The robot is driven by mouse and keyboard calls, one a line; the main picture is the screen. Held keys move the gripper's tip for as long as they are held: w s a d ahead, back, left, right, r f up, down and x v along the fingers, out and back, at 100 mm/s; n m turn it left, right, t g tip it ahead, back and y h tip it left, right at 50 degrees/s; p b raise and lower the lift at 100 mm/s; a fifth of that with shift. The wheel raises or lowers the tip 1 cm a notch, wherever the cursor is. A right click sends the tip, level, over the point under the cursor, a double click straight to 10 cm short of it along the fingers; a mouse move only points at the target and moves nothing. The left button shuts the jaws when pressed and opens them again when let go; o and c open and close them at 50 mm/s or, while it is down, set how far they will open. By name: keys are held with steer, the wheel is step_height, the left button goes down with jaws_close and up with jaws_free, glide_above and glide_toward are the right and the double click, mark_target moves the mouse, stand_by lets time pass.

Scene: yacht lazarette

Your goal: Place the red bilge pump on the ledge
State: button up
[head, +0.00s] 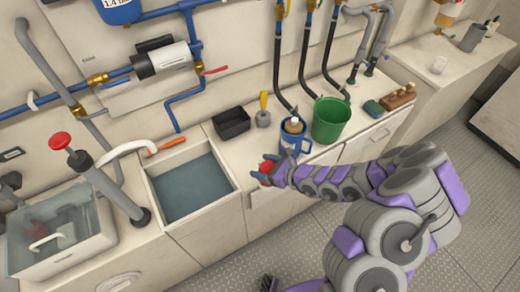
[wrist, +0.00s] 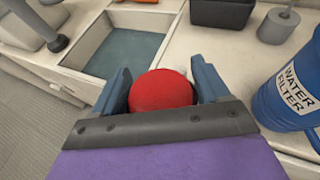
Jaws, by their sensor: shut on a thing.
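My gripper (head: 268,170) is shut on a red, round-topped thing, which I take to be the red bilge pump (head: 264,167). In the wrist view the red dome (wrist: 160,91) sits between the two blue-grey fingers of my gripper (wrist: 162,90); its lower part is hidden. The gripper is at the counter's front edge, right of the sunken water basin (head: 239,188). Which surface is the ledge is unclear; a pale counter strip (head: 232,153) lies behind the gripper.
A blue water filter (head: 292,142) stands close to the right of my gripper, with a green bucket (head: 331,121) beyond it. A black bin (head: 231,123) and grey tool (head: 263,118) stand behind. A clear tank (head: 62,232) and red-knobbed lever (head: 90,170) are at left.

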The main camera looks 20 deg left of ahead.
steer(key=w+a+f+b, duration=0.1)
steer(key=w, duration=0.2)
steer(key=w+a+f, duration=0.2)
steer(key=w, duration=0.1)
steer(key=w+a+f+b, duration=0.1)
steer(key=w+a, duration=0.1)
steer(key=w, duration=0.2)
steer(key=shift+w+f+b, duration=0.1)
steer(key=shift+f+b, duration=0.25)
steer(key=shift+r, duration=0.1)
steer(key=o, duration=1.1)
steer(key=p+v, duration=0.2)
steer(key=v, duration=1)
steer(key=shift+p, duration=0.3)
